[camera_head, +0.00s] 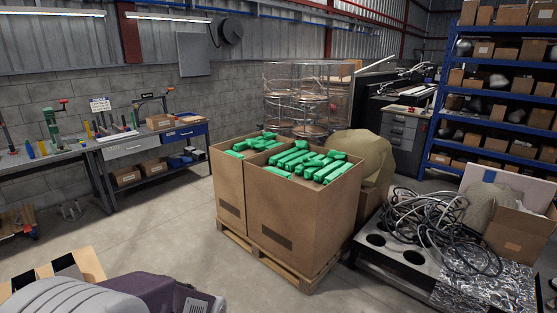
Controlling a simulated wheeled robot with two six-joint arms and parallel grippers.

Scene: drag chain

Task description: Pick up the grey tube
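Grey and black tubes or cables (432,222) lie in a loose tangle on a low bench at the right. I cannot single out one grey tube in the tangle for sure. Neither my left gripper nor my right gripper shows in the head view. A grey ribbed shape (70,298) fills the bottom left corner, beside a purple part with a white label; I cannot tell what it is.
Two cardboard boxes (300,215) of green parts (305,162) stand on a wooden pallet (270,262) in the middle. A bench with round holes (376,240), crumpled foil (490,290) and an open carton (520,232) are at the right. Floor is clear left of the pallet.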

